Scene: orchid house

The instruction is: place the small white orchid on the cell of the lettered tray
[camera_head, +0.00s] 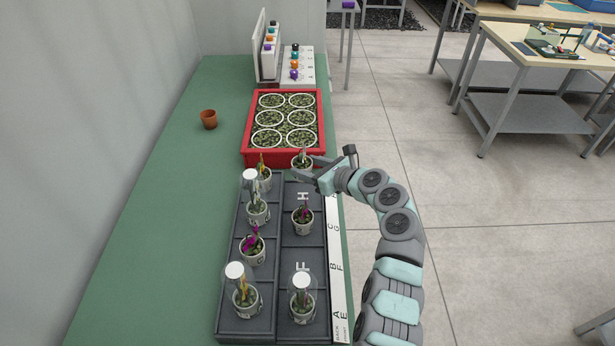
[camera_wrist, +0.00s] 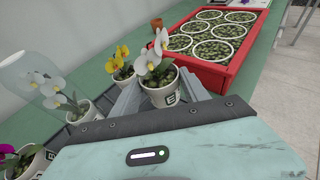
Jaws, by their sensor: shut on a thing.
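My gripper (camera_head: 306,167) is shut on the pot of a small white orchid (camera_wrist: 158,88). Its white blooms and yellowish parts stand upright in the wrist view, with a dark letter label on the pale pot. In the head view this pot (camera_head: 301,162) is over the far right end of the dark lettered tray (camera_head: 290,245), close to the red crate. I cannot tell whether its base touches the tray. The tray has two columns of cells; letters H and F show on the right column. The cell by F (camera_head: 303,258) looks bare.
Several potted orchids stand in the tray, some under clear domes: a domed white one (camera_wrist: 50,95), a yellow one (camera_wrist: 118,66), a purple one (camera_head: 303,220). The red crate (camera_head: 284,157) with white rings is just behind. A terracotta pot (camera_head: 209,119) stands left; bench there is free.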

